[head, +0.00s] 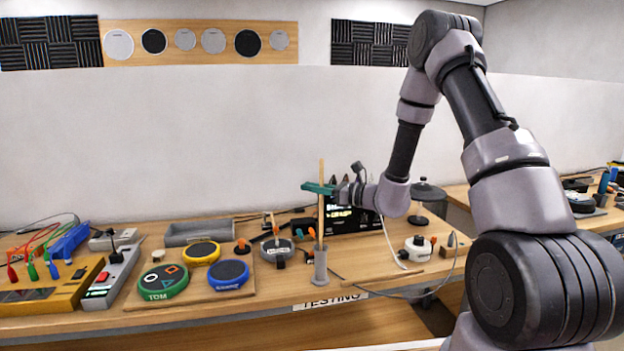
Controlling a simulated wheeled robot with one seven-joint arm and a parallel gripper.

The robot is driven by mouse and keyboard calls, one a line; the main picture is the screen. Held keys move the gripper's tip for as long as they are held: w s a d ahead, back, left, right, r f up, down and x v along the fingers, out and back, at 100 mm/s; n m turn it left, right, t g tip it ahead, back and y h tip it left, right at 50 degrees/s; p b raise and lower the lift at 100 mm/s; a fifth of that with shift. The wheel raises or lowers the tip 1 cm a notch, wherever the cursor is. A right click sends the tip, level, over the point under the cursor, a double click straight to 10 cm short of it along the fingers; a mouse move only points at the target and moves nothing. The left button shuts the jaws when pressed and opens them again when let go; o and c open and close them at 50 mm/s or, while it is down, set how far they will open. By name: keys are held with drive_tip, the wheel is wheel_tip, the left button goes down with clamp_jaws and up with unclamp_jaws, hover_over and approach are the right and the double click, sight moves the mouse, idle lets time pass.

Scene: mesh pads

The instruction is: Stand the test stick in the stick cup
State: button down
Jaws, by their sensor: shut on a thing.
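The test stick (321,220) is a thin, pale wooden rod, upright in the head view. My gripper (320,188), with teal fingers, is shut on its upper part and comes in from the right. The stick cup (320,268) is a narrow grey cylinder with a wider base near the front of the bench. The stick's lower end meets the cup's mouth in the picture. I cannot tell whether it is inside the cup or just above or behind it.
Green, yellow and blue round pads (228,275) lie left of the cup. A grey tray (198,232) and a lit screen (345,213) stand behind. A white round device (417,247) and a cable are to the right. The bench's front edge (250,308) is close to the cup.

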wheel_tip(320, 180, down, 7)
idle(0.6)
drive_tip(key=c, duration=0.8)
unclamp_jaws()
drive_tip(key=shift+d, duration=0.1)
drive_tip(key=v, duration=1)
drive_tip(key=shift+s+d, duration=0.2)
drive_tip(key=shift+d, duration=0.05)
